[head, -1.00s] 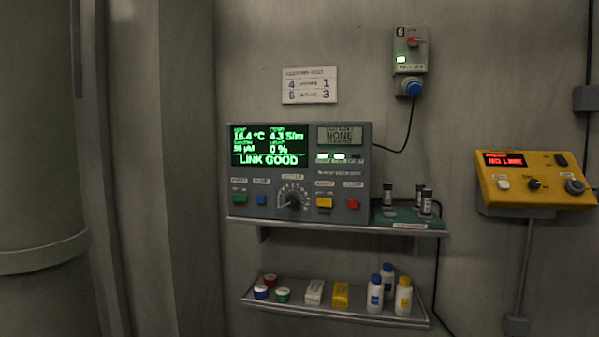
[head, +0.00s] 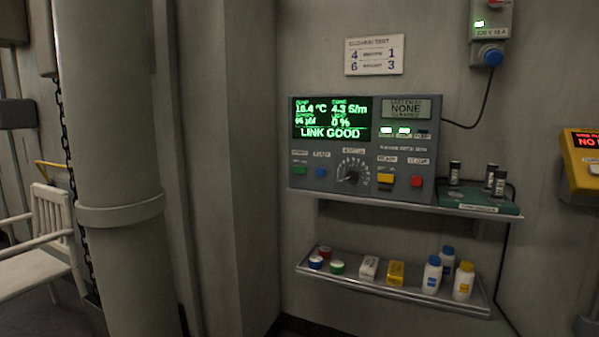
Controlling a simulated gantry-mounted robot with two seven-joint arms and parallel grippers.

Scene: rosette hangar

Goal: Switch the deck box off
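The grey instrument box (head: 366,150), which appears to be the deck box, stands on the upper wall shelf (head: 400,201). Its green screen (head: 332,119) is lit and reads LINK GOOD. Its front has a green button (head: 299,170), a blue button (head: 321,172), a black rotary knob (head: 352,178), a yellow button (head: 386,178) and a red button (head: 417,182). A wall supply box (head: 491,20) at upper right has a lit green lamp and a blue plug with a black cable; its red switch is cut by the top edge. Neither gripper is in view.
Dark vials (head: 455,173) stand on a green tray (head: 470,202) right of the box. A lower shelf (head: 400,285) holds tubs, small boxes and bottles. A yellow box (head: 582,165) is cut off at right. A pipe (head: 120,150) and white chair (head: 45,235) are at left.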

